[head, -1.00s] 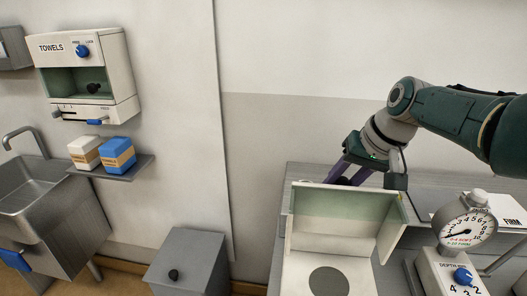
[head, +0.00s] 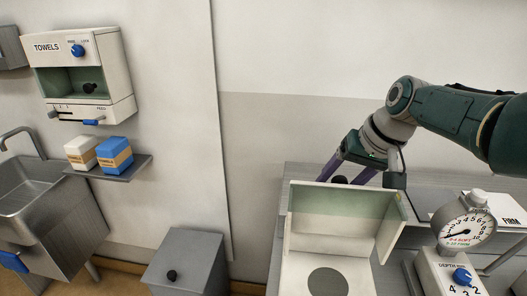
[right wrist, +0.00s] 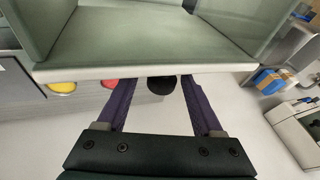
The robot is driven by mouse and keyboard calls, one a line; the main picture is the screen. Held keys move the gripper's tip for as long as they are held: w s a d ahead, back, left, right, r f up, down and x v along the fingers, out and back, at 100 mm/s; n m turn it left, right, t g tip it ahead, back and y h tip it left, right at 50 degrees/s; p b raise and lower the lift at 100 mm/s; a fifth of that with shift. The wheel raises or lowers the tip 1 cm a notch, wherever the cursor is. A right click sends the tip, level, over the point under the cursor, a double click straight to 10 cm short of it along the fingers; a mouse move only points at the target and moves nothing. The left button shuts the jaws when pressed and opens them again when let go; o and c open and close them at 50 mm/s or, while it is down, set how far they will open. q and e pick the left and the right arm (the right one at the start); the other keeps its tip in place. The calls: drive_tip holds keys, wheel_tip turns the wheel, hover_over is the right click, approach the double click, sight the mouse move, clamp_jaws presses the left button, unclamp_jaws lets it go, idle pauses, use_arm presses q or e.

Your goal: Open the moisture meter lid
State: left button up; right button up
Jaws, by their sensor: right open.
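A cream box with a pale green inner side (head: 345,208) stands on the grey counter, with upright walls around a floor with a round dark hole. I cannot tell for sure whether its upright part is the moisture meter lid. A black knob (head: 340,179) shows just behind its upper edge. My right gripper (head: 346,174) is behind that edge, with its purple fingers open. In the right wrist view, the open fingers (right wrist: 161,98) lie either side of the knob (right wrist: 161,85), with visible gaps. The cream edge (right wrist: 150,73) hides the fingertips. My left gripper is out of view.
A gauge with a dial (head: 466,229) and blue knob stands right of the box, close to a card marked FIRM (head: 498,213). A grey bin (head: 188,262), sink (head: 40,190) and towel dispenser (head: 80,75) are at left. Wall space above the box is clear.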

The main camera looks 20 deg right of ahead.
drive_tip(key=shift+s+r+p, duration=0.1)
drive_tip(key=shift+r+p, duration=0.25)
drive_tip(key=p+v, duration=0.3)
drive_tip(key=v, duration=0.6)
drive_tip(key=shift+p, duration=0.3)
drive_tip(key=shift+s+d+r, duration=0.1)
